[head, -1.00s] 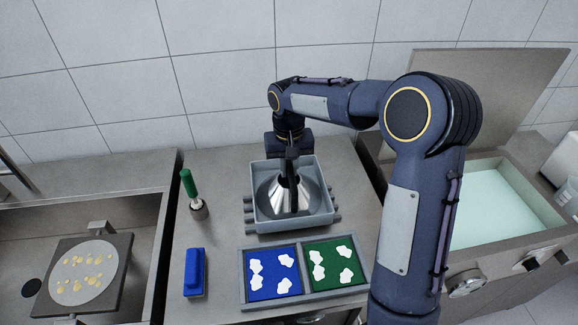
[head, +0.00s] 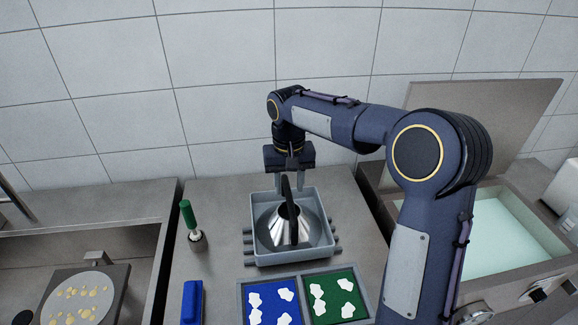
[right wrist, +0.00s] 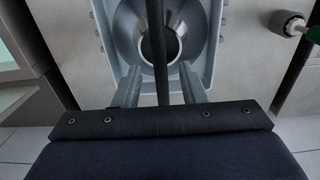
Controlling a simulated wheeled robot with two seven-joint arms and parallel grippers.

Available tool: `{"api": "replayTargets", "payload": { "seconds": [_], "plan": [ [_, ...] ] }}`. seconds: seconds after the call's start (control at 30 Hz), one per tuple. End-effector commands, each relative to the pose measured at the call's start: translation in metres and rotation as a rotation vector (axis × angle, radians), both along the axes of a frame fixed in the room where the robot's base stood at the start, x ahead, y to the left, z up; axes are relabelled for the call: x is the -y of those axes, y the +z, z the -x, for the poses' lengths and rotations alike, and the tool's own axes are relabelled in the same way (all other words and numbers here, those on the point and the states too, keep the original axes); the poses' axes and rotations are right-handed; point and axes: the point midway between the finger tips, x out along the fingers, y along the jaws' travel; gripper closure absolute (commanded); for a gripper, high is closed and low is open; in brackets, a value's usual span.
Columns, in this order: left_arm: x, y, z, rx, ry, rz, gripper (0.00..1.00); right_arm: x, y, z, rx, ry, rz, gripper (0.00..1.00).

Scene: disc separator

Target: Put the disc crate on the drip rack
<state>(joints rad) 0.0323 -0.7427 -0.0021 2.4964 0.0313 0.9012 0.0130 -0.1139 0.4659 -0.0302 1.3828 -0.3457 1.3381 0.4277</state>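The disc crate (head: 293,258) is a grey open box holding a shiny metal cone of discs (head: 277,228), with an upright black handle (head: 286,188) across it. It sits upright on the drip rack (head: 248,243), whose dark bars stick out on both sides. My right gripper (head: 290,175) is above the crate at the handle's top, with its fingers apart. In the right wrist view the handle (right wrist: 157,50) passes between the open fingers (right wrist: 160,90), with a gap on each side. My left gripper is not in view.
A green-handled brush (head: 189,214) stands in a holder left of the rack. A blue block (head: 192,302) and a tray with blue and green pads (head: 334,296) are in front. A sink with a plate is left; a liquid-filled basin (head: 500,235) is right.

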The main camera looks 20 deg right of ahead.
Motion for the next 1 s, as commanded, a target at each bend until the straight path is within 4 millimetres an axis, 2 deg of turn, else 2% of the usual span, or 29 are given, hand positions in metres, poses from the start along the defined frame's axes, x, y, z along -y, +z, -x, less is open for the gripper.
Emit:
{"api": "replayTargets", "payload": {
  "seconds": [0.1,0.3,0.53,0.63,0.77,0.9,1.0],
  "plan": [
    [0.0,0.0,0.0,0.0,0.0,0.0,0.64,0.0,0.027,-0.001,0.005,-0.001,-0.001,0.62],
    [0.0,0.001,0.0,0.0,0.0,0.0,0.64,0.0,0.058,0.0,0.002,-0.001,-0.001,0.62],
    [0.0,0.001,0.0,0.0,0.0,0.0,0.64,0.0,0.068,0.001,0.001,0.0,-0.002,0.62],
    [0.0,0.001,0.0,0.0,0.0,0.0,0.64,0.003,0.071,0.008,0.012,0.004,-0.014,0.62],
    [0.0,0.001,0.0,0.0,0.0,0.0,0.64,0.011,0.079,0.041,0.061,0.025,-0.065,0.62],
    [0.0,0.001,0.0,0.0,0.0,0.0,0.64,0.016,0.081,0.1,0.155,0.059,-0.146,0.62],
    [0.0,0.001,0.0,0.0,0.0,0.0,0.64,0.013,0.074,0.144,0.231,0.079,-0.198,0.62]
  ]
}}
